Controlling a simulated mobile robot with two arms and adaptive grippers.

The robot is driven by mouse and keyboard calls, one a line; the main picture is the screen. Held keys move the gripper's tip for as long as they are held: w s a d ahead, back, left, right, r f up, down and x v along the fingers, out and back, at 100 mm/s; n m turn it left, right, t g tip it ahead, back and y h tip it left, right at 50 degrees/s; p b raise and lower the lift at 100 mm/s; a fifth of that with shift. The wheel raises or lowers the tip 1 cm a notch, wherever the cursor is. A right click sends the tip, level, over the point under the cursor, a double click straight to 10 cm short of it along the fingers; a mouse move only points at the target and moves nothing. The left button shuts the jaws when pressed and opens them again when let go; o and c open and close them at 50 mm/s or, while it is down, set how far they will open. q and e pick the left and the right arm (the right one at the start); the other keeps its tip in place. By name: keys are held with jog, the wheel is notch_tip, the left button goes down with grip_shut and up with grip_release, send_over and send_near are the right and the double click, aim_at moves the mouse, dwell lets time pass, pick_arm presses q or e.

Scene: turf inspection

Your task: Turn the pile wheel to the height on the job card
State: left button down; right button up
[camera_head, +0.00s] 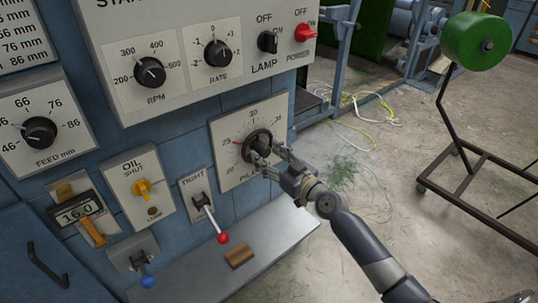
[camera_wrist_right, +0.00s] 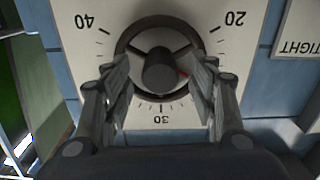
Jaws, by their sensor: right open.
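The pile wheel (camera_head: 257,142) is a dark round handwheel on a white plate labelled PILE. It also shows upside down in the right wrist view, with spokes and a central hub (camera_wrist_right: 160,70). Its red mark lies between 20 and 30, near 25. My right gripper (camera_head: 269,160) is at the wheel's lower right. In the wrist view its open fingers (camera_wrist_right: 160,88) stand either side of the hub, over the rim; I cannot tell whether they touch it. A partly cut-off card (camera_head: 22,35) at top left lists mm values; I cannot tell whether it is the job card.
Close by are a TIGHT lever (camera_head: 222,237) with a red knob, an oil valve (camera_head: 142,188), a 16.0 readout (camera_head: 76,212) and a blue-knobbed lever (camera_head: 147,281). RPM (camera_head: 150,72) and RATE (camera_head: 217,53) knobs sit above. A wooden block (camera_head: 239,256) lies on the ledge.

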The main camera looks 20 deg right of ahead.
jog(key=c, duration=1.1)
jog(key=shift+m, duration=0.4)
jog(key=m, duration=0.4)
jog(key=shift+m, duration=0.3)
jog(key=m, duration=0.6)
jog(key=shift+m, duration=0.3)
jog(key=o, duration=1.1)
